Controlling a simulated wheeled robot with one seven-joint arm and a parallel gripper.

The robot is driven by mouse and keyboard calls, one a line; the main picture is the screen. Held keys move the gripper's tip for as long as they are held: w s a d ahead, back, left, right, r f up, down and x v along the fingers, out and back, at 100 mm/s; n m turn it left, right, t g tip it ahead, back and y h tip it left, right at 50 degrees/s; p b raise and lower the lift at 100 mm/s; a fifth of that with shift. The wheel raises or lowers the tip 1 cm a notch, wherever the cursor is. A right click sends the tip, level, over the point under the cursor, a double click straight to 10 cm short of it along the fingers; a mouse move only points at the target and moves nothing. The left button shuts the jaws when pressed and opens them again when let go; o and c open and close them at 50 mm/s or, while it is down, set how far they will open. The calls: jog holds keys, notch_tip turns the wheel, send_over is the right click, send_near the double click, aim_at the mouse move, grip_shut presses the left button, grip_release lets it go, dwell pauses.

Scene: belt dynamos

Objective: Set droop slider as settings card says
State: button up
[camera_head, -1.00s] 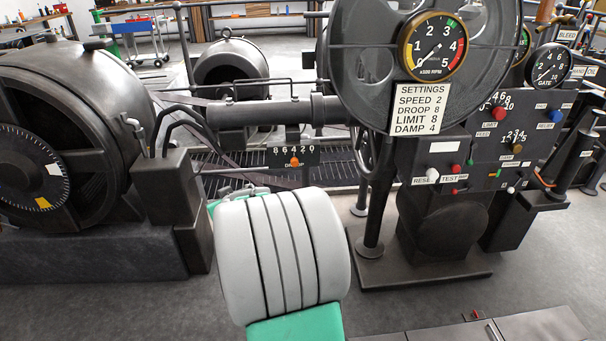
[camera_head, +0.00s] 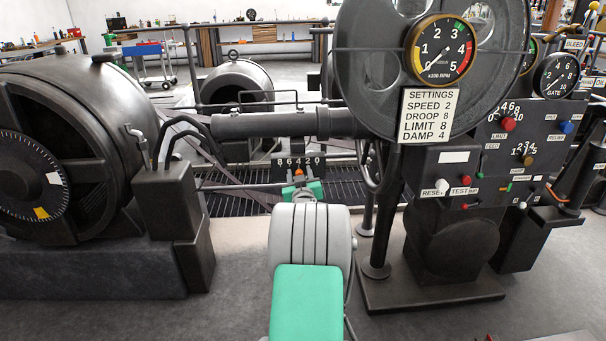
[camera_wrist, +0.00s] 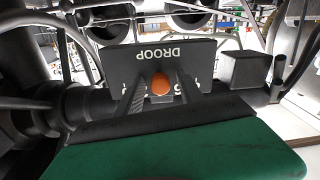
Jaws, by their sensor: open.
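The settings card (camera_head: 427,116) hangs below the speed gauge and reads speed 2, droop 8, limit 8, damp 4. The droop slider's dark plate (camera_head: 279,171) carries the scale 8 6 4 2 0, with 8 at the left. Its orange knob (camera_head: 298,172) stands at about the 4. In the wrist view the plate (camera_wrist: 172,52) appears upside down, and the knob (camera_wrist: 160,85) shows between two dark fingers. My gripper (camera_wrist: 160,79) is open with a finger on each side of the knob; contact is not clear. In the head view my arm partly hides the gripper (camera_head: 299,184).
A horizontal pipe (camera_head: 265,124) runs just behind and above the slider plate. The dark governor cabinet (camera_head: 455,215) with buttons stands to the right. A large dynamo (camera_head: 90,140) stands to the left. The floor in front is open.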

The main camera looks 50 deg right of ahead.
jog(key=shift+c, duration=0.3)
grip_shut()
dwell(1.1)
